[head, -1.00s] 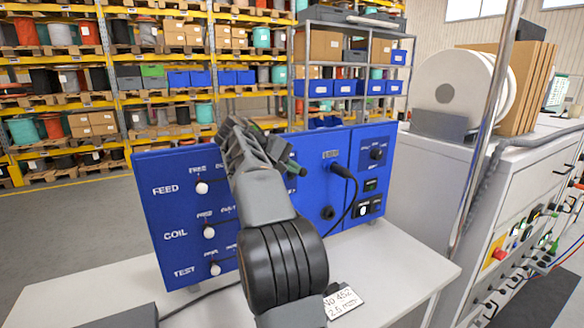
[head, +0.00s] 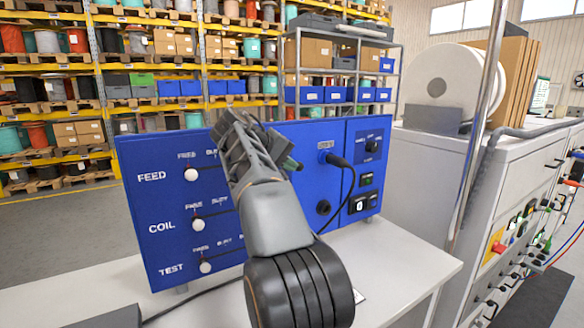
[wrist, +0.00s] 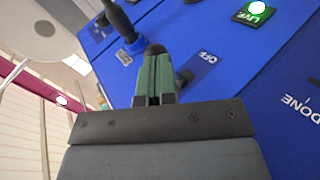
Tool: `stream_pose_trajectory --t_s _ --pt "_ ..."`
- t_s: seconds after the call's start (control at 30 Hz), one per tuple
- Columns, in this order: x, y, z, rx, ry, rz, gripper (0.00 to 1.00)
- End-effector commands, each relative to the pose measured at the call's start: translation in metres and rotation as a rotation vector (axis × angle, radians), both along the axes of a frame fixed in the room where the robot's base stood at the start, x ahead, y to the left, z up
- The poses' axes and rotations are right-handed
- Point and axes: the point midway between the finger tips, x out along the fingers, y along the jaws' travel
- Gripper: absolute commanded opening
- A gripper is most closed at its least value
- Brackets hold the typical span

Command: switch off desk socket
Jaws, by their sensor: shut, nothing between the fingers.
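The blue panel (head: 160,225) stands on a pale desk. Its right side has a socket with a black plug and cable (head: 340,161), a rotary knob (head: 372,145) and a dark rocker-like switch with a white mark (head: 360,204). My gripper (head: 290,164) is in front of the panel's middle and hides part of it. In the wrist view its green fingers (wrist: 157,75) are together, over the blue face. An OFF label (wrist: 208,55) and a dark rectangle lie just right of them. A LIVE lamp (wrist: 257,10) glows, and the plug (wrist: 128,35) is at upper left.
FEED, COIL and TEST levers with white knobs (head: 191,174) are on the panel's left. A metal pole (head: 477,130) and a grey cabinet (head: 430,165) with a white reel (head: 440,85) stand to the right. Shelves fill the back. The desk front (head: 405,265) has clear room.

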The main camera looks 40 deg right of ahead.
Motion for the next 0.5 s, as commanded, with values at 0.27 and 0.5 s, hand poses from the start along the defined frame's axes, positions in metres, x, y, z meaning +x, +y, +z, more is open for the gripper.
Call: stream_pose_trajectory --t_s 0.27,0.5 --pt "-0.005 0.001 -0.021 -0.052 -0.225 0.001 0.00" --pt "-0.004 0.001 -0.016 -0.051 -0.218 0.001 0.00"
